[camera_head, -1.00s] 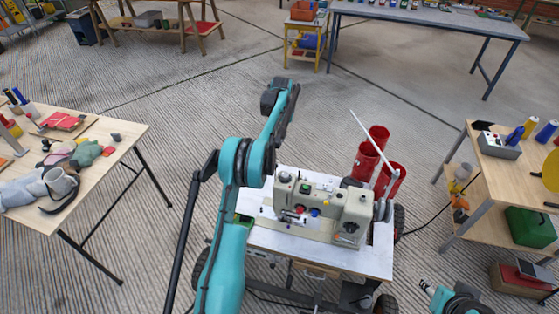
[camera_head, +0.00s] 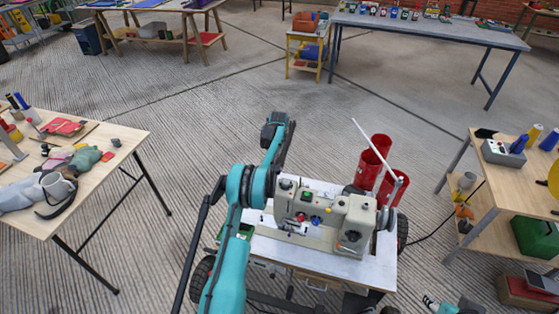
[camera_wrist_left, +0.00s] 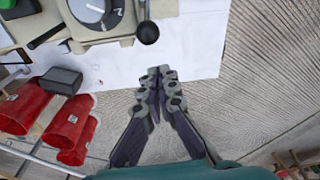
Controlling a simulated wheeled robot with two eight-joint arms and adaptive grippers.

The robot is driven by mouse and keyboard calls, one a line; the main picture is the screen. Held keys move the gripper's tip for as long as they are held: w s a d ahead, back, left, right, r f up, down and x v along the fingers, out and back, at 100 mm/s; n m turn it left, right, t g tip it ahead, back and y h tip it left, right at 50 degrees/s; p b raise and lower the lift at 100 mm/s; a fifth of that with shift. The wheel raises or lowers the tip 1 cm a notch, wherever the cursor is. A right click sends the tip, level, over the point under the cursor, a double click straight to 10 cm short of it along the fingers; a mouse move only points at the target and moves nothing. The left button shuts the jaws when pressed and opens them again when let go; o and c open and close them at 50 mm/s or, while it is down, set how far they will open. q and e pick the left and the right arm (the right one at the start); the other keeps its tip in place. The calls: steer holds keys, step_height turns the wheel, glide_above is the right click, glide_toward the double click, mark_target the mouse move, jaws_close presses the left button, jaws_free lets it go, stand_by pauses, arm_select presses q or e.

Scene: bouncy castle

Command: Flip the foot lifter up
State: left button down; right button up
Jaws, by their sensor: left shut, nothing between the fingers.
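A beige sewing machine (camera_head: 325,215) stands on a white-topped table (camera_head: 335,262). In the left wrist view part of the machine (camera_wrist_left: 125,30) shows at upper left, with a short lever ending in a black ball (camera_wrist_left: 148,33); this may be the foot lifter, but I cannot tell for sure. My left gripper (camera_wrist_left: 160,72) is shut and empty, apart from the ball and just below it in that view, near the table edge. My left arm reaches past the machine's left side in the head view. My right gripper (camera_head: 430,302) shows only partly at the bottom edge, its fingers unclear.
Red bins (camera_head: 374,160) stand behind the machine's right end and show at left in the wrist view (camera_wrist_left: 72,125). A cluttered wooden table (camera_head: 110,150) is at left, a shelved bench (camera_head: 520,185) at right. Ribbed floor lies free behind the machine.

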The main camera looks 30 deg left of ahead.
arm_select(q)
steer(key=shift+s+d+r+b, duration=0.2)
steer(key=shift+s+d, duration=0.1)
steer(key=shift+s, duration=0.4)
steer(key=shift+s+d+r+b, duration=0.2)
steer(key=shift+s+d, duration=0.05)
steer(key=shift+s, duration=0.4)
steer(key=shift+s, duration=0.1)
